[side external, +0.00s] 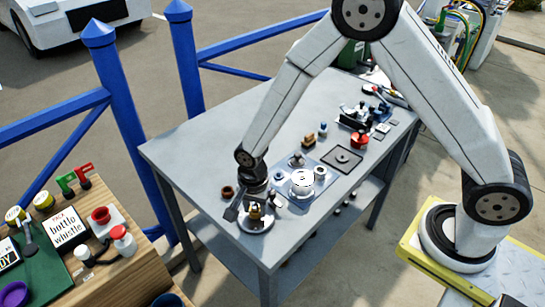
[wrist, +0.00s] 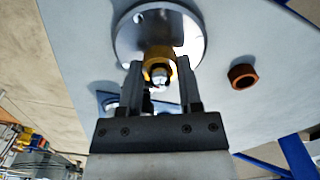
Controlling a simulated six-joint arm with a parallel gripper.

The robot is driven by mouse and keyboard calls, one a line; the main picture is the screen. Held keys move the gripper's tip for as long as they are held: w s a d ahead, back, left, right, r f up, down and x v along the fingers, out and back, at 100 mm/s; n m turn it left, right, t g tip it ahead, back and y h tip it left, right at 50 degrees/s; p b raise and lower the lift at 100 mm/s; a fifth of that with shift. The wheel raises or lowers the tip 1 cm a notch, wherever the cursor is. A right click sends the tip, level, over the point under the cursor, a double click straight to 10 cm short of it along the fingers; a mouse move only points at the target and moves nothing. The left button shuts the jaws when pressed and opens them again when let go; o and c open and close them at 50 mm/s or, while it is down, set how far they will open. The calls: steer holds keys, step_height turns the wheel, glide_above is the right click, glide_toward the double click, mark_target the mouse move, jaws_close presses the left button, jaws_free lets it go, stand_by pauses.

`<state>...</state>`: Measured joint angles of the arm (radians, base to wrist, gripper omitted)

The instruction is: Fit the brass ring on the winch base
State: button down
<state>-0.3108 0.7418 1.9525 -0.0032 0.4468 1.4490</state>
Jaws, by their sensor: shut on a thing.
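The winch base (wrist: 190,32) is a round grey metal disc with a hole near its rim. It lies near the table's front corner in the side view (side external: 262,227). My gripper (wrist: 160,74) is over the disc and shut on the yellow brass ring (wrist: 157,52). A silver rounded tip shows within the ring's outline, between the fingers. The ring is over the middle of the disc; I cannot tell whether it is seated or held just above. In the side view my gripper (side external: 256,206) hides part of the disc.
A brown ring (wrist: 242,76) lies on the table beside the disc. Blue railings (side external: 125,120) border the table's far left.

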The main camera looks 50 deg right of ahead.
steer(key=shift+f, duration=0.4)
stand_by(0.5)
jaws_free()
steer(key=shift+r, duration=0.15)
stand_by(0.4)
steer(key=shift+r, duration=3.95)
steer(key=shift+d, duration=0.1)
steer(key=s+d+r+n+t, duration=0.2)
steer(key=s+d+r+n, duration=0.4)
steer(key=s+d+n, duration=0.5)
steer(key=shift+d+n+t, duration=0.3)
steer(key=shift+d+n, duration=0.35)
steer(key=shift+n, duration=0.35)
